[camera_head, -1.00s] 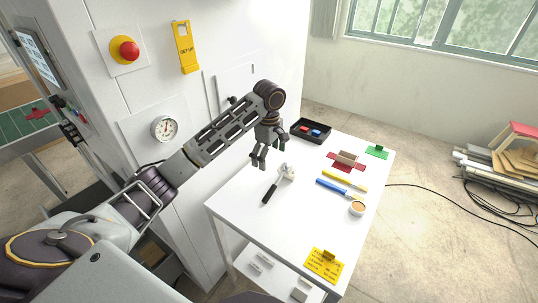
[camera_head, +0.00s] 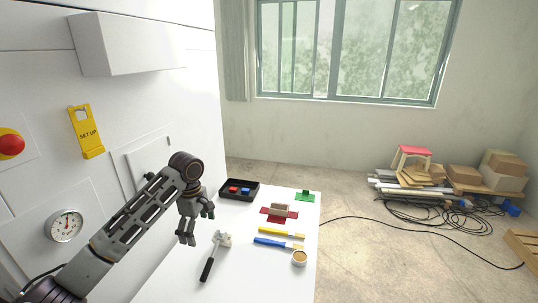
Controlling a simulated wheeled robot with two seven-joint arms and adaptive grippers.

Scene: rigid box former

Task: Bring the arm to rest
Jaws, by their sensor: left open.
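My left arm comes in from the lower left, and its gripper (camera_head: 197,226) hangs pointing down over the left part of the white table (camera_head: 258,212). The gripper is open and empty, with its fingers apart. In the picture it is just above and left of a black-handled tool with a white head (camera_head: 221,240); I cannot tell the height between them. My right gripper is not in view.
On the table are a black tray (camera_head: 239,197) with red and blue pieces, a brown block (camera_head: 280,210) on a red mat, a green piece (camera_head: 305,196), yellow (camera_head: 281,233) and blue (camera_head: 277,243) tools, and a small cup (camera_head: 299,258). A white machine wall (camera_head: 100,190) stands left.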

